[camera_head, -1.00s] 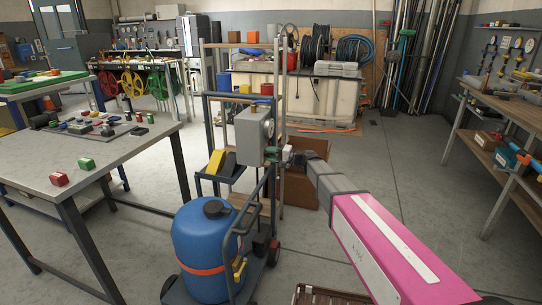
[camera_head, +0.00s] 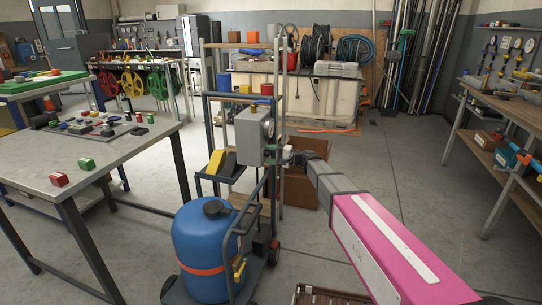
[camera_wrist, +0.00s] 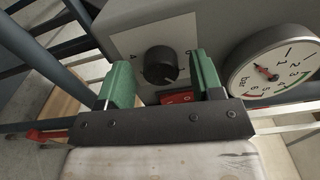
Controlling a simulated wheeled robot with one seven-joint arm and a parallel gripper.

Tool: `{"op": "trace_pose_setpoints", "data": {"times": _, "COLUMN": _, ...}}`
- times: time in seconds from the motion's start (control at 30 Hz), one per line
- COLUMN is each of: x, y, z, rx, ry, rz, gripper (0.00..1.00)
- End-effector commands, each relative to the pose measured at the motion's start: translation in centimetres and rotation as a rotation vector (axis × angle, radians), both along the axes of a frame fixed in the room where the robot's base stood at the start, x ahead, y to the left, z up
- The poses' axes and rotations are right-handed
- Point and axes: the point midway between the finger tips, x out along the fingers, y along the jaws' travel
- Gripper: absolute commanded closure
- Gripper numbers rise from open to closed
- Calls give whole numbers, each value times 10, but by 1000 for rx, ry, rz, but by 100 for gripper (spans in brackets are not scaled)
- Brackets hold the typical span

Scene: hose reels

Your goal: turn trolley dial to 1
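The trolley (camera_head: 232,262) carries a grey box (camera_head: 249,138) on its frame. In the wrist view the black round dial (camera_wrist: 161,65) sits on a pale plate on the box front, with small marks at its left and right that are hard to read. A light pointer line on the knob faces down and slightly right. My gripper (camera_wrist: 163,80) has green fingers, spread apart and empty, one on each side of the dial in the picture; contact with it does not show. In the head view my gripper (camera_head: 271,155) is at the box's right side; the dial cannot be made out there.
A round pressure gauge (camera_wrist: 274,62) is just right of the dial. A red part (camera_wrist: 178,98) shows below the knob between the fingers. A blue tank (camera_head: 205,250) stands on the trolley.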

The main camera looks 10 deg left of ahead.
Motion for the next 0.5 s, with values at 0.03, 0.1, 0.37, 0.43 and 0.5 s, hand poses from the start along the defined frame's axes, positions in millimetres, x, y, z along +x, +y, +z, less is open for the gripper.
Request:
{"op": "trace_pose_setpoints", "data": {"times": 0.03, "x": 0, "y": 0, "z": 0, "rx": 0, "ry": 0, "rz": 0, "gripper": 40}}
{"op": "trace_pose_setpoints", "data": {"times": 0.1, "x": 0, "y": 0, "z": 0, "rx": 1, "ry": 0, "rz": 0, "gripper": 40}}
{"op": "trace_pose_setpoints", "data": {"times": 0.37, "x": -2, "y": -14, "z": 0, "rx": 1, "ry": 0, "rz": -1, "gripper": 40}}
{"op": "trace_pose_setpoints", "data": {"times": 0.43, "x": -3, "y": -26, "z": 1, "rx": 1, "ry": 0, "rz": -3, "gripper": 40}}
{"op": "trace_pose_setpoints", "data": {"times": 0.5, "x": -4, "y": -39, "z": 1, "rx": 1, "ry": 0, "rz": -2, "gripper": 40}}
